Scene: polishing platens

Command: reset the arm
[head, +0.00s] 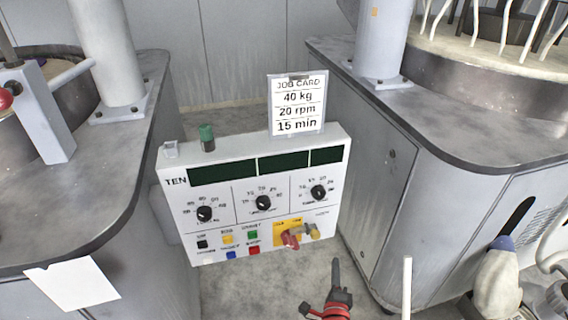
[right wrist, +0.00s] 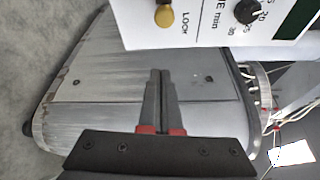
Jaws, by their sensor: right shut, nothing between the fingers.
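My right gripper (head: 336,264) is below the control panel in the head view, its fingers dark with red at their base. It is shut and empty. In the right wrist view its two fingers (right wrist: 160,75) lie together and point at the grey cabinet side, touching nothing that I can see. The white control panel (head: 177,215) stands above and beyond the gripper, with three black dials, small coloured buttons and a yellow lock plate with a red part and a yellowish part. My left gripper is not in view.
A job card (head: 297,104) reading 40 kg, 20 rpm and 15 min stands on the panel. A green-capped item (head: 207,137) is on its top edge. Grey machine cabinets (head: 110,200) flank it left and right (head: 440,215). Grey floor shows between them.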

